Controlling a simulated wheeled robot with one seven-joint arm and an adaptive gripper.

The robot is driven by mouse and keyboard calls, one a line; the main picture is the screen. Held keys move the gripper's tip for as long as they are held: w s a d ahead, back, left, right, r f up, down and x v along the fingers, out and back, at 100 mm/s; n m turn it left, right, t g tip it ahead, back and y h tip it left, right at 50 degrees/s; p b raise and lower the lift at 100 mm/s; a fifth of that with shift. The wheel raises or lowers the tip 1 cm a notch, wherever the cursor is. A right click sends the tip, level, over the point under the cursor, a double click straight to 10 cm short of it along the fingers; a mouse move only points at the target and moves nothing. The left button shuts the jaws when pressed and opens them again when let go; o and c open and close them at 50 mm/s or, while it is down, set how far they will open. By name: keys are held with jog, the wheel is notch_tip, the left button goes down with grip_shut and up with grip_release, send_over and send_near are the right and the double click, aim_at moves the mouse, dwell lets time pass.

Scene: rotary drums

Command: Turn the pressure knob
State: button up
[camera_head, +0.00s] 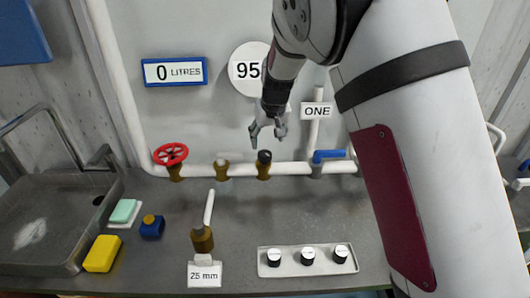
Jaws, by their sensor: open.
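A dark round knob (264,156) sits on a brass fitting on the white pipe along the back wall. No label naming it as the pressure knob can be read. My gripper (267,137) points down just above this knob. Its fingers are spread and empty, and I see a small gap between them and the knob. Behind my wrist, a round white gauge (242,68) reads 95, and its right side is hidden by my arm. Three black knobs with white tops stand on a pale plate (286,271) at the front of the counter; their markings are too small to read.
Beside the dark knob stand a red handwheel (171,153), a pale-topped valve (222,168) and a blue lever (328,155). A brass nozzle (202,238) stands in front, by a "25 mm" label. A sink (60,265) is left. My arm hides much of the right side.

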aim_at(265, 154)
jog(key=x, duration=0.8)
jog(key=shift+w+f+p, duration=0.15)
jog(key=shift+f+p, duration=0.2)
jog(key=shift+c, duration=0.3)
jog(key=c, duration=1.1)
